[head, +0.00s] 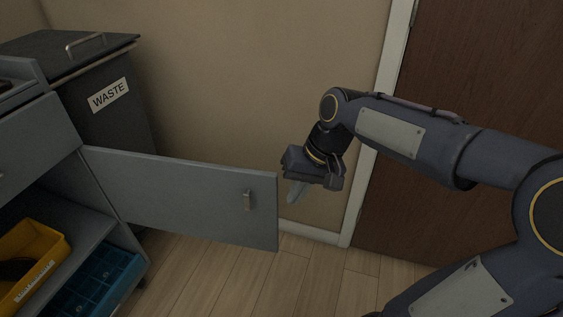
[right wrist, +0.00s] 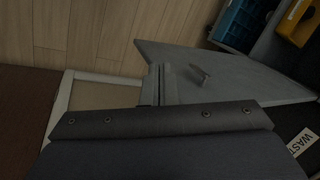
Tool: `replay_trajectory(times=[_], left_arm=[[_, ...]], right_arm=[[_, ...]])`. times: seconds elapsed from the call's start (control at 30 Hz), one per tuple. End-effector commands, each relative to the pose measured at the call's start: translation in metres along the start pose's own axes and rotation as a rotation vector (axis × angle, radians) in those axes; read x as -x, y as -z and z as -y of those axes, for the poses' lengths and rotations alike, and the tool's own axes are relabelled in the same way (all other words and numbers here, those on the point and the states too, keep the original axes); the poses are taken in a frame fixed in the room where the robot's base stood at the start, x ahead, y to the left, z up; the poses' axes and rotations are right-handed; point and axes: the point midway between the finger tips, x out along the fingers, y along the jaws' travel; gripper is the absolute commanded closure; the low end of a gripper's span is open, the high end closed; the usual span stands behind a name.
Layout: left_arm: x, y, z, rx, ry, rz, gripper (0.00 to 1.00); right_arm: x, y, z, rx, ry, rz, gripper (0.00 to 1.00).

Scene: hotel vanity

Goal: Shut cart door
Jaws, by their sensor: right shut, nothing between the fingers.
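The cart door (head: 185,195) is a grey panel standing wide open, hinged at the cart's right front edge, with a small metal handle (head: 248,200) near its free end. The grey cart (head: 38,135) is at the left, its shelves exposed. My right gripper (head: 297,192) is shut and empty, just beyond the door's free edge; I cannot tell whether it touches. In the right wrist view, the gripper fingers (right wrist: 160,84) show beside the door (right wrist: 225,72), with its handle (right wrist: 201,77) to their right. My left gripper is not in view.
A dark waste bin (head: 105,115) stands behind the cart. A yellow bin (head: 30,262) and a blue crate (head: 98,285) sit inside the cart. A brown room door (head: 475,80) and beige wall stand behind my right arm. The wooden floor ahead is clear.

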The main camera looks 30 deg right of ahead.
Motion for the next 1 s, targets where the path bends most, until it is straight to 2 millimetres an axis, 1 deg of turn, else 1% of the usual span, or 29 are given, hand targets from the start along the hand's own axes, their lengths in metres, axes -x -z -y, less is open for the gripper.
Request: replay_trajectory(times=[0.03, 0.17, 0.27, 0.3, 0.4, 0.5, 0.6, 0.73, 0.87, 1.0], left_arm=[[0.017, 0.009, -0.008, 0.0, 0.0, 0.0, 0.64], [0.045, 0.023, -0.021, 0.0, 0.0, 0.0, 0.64], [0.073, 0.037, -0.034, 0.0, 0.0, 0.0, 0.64], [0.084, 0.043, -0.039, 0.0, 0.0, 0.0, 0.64], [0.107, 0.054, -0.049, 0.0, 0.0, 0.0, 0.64], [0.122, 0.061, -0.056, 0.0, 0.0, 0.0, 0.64], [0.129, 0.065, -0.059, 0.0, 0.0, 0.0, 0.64], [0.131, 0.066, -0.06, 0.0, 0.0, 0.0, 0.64], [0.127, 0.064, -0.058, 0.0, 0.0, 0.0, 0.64], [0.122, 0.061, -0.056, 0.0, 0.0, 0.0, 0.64]], right_arm=[[0.016, 0.015, 0.006, -0.024, -0.014, 0.027, 1.0], [0.036, 0.055, 0.015, -0.104, -0.061, 0.1, 1.0], [0.049, 0.093, 0.022, -0.185, -0.114, 0.172, 1.0], [0.051, 0.108, 0.023, -0.219, -0.138, 0.202, 1.0], [0.051, 0.139, 0.025, -0.294, -0.198, 0.268, 1.0], [0.044, 0.159, 0.025, -0.352, -0.247, 0.315, 1.0], [0.038, 0.17, 0.024, -0.387, -0.278, 0.342, 1.0], [0.03, 0.174, 0.022, -0.406, -0.296, 0.357, 1.0], [0.017, 0.169, 0.019, -0.407, -0.297, 0.358, 1.0], [-0.006, 0.159, 0.013, -0.406, -0.297, 0.359, 1.0]])
